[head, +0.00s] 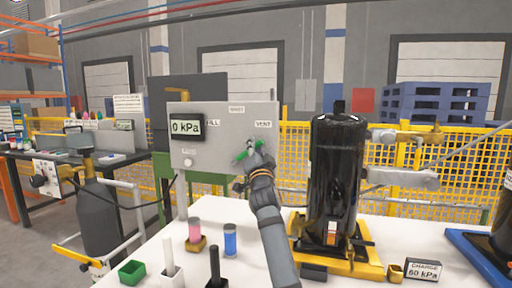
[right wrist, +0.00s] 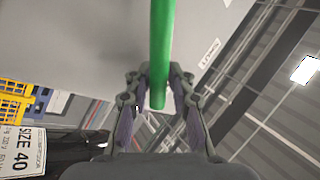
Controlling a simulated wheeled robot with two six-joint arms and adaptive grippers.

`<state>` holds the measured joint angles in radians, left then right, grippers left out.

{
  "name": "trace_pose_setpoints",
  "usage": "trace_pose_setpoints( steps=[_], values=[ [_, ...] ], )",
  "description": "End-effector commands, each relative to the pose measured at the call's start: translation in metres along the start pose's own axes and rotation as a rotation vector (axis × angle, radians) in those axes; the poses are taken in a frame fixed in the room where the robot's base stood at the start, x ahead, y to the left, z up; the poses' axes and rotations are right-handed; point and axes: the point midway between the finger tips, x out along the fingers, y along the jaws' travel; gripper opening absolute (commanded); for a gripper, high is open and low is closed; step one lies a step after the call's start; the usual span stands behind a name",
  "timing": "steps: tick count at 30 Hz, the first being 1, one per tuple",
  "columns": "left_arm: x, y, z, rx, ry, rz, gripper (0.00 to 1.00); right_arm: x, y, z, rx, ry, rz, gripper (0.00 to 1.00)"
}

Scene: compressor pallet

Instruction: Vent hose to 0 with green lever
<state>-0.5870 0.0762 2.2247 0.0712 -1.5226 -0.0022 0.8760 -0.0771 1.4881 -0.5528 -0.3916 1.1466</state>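The green lever (head: 241,155) is on the panel's lower right, below VENT. My right gripper (head: 252,152) is at the lever and hides part of it. In the right wrist view the green lever (right wrist: 161,50) runs down between the two fingers, its end inside the grip, and the fingertips close in on both sides of it. My left gripper does not show.
A black compressor tank (head: 337,175) on a yellow base stands right of my right arm. A pink-topped cup (head: 195,230), a blue cylinder (head: 230,240) and a green bin (head: 132,272) are on the table's left part. A CHARGE 60 kPa sign (head: 423,270) stands front right.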

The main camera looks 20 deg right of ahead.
Motion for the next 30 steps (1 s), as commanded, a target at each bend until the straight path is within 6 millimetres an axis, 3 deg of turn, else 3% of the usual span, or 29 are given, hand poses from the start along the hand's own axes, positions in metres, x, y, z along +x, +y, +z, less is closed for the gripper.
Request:
trace_pose_setpoints(
  steps=[3,13,24,30],
  values=[
    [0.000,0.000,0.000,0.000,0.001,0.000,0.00,0.000,-0.001,-0.001,0.001,0.002,-0.001,0.38],
    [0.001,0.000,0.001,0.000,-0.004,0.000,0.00,0.003,-0.005,-0.006,0.002,0.005,-0.003,0.38],
    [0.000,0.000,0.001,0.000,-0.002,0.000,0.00,0.034,-0.052,-0.054,0.002,0.005,-0.004,0.38],
    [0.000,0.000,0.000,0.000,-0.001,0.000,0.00,0.042,-0.064,-0.065,0.000,0.002,-0.001,0.38]
  ],
)
